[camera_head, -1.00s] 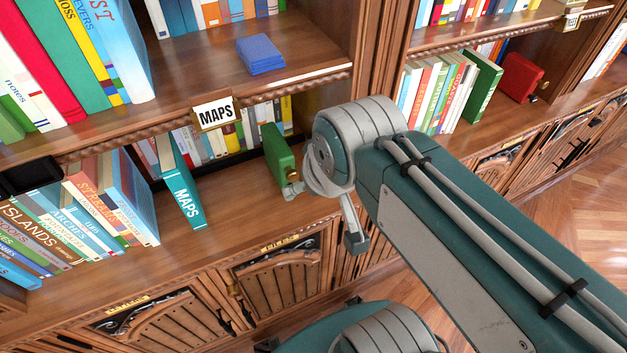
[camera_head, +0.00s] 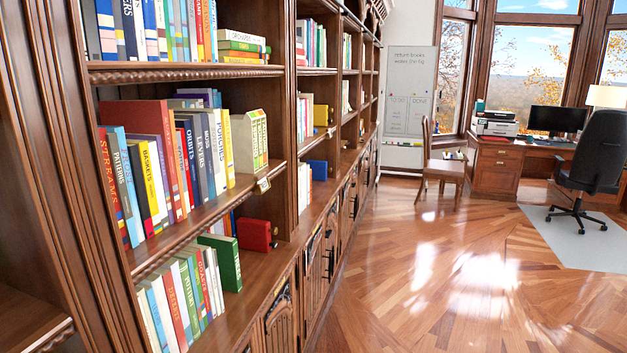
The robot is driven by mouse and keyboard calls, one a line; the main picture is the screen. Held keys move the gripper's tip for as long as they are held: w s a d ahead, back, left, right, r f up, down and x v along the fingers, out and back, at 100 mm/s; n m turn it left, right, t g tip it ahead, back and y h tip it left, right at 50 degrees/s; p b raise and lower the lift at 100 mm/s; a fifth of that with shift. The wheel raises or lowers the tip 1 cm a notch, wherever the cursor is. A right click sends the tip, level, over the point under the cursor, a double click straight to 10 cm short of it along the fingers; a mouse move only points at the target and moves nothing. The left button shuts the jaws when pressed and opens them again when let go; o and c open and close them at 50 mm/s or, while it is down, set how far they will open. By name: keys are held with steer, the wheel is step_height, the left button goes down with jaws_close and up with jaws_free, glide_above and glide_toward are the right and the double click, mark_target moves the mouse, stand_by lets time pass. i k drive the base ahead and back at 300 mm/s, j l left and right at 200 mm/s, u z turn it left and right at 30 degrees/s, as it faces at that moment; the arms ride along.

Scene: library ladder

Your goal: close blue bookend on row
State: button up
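A blue block that looks like the blue bookend (camera_head: 318,170) stands on a lower shelf of a farther bay, small and distant. A short row of pale and red-spined books (camera_head: 304,187) stands just to its left. I cannot tell at this size whether the bookend touches the row or a gap lies between them. My gripper is not in view, and no part of my arm shows.
A red bookend (camera_head: 254,235) stands on the nearer lower shelf beside leaning books (camera_head: 180,300). A yellow bookend (camera_head: 320,115) is on the shelf above the blue one. The wooden floor (camera_head: 440,270) along the shelves is clear up to a chair (camera_head: 443,165).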

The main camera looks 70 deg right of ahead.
mark_target(319, 167)
steer(key=z, duration=0.35)
steer(key=k+l+z, duration=0.1)
steer(key=z, duration=0.25)
steer(key=l+z, duration=0.2)
steer(key=z, duration=0.15)
steer(key=j+z, duration=0.1)
steer(key=z, duration=0.35)
steer(key=j+z, duration=0.15)
steer(key=z, duration=0.35)
steer(key=j+z, duration=0.1)
steer(key=z, duration=0.35)
steer(key=i+z, duration=0.1)
steer(key=i+l+z, duration=0.25)
steer(key=i, duration=0.4)
steer(key=i+z, duration=0.25)
steer(key=i, duration=1.9)
steer(key=i+u, duration=0.2)
steer(key=i, duration=0.2)
steer(key=i+l+u, duration=0.25)
steer(key=i, duration=0.2)
steer(key=i+l+u, duration=0.2)
steer(key=i, duration=0.2)
steer(key=i+l+u, duration=0.25)
steer(key=i, duration=0.15)
steer(key=j, duration=0.1)
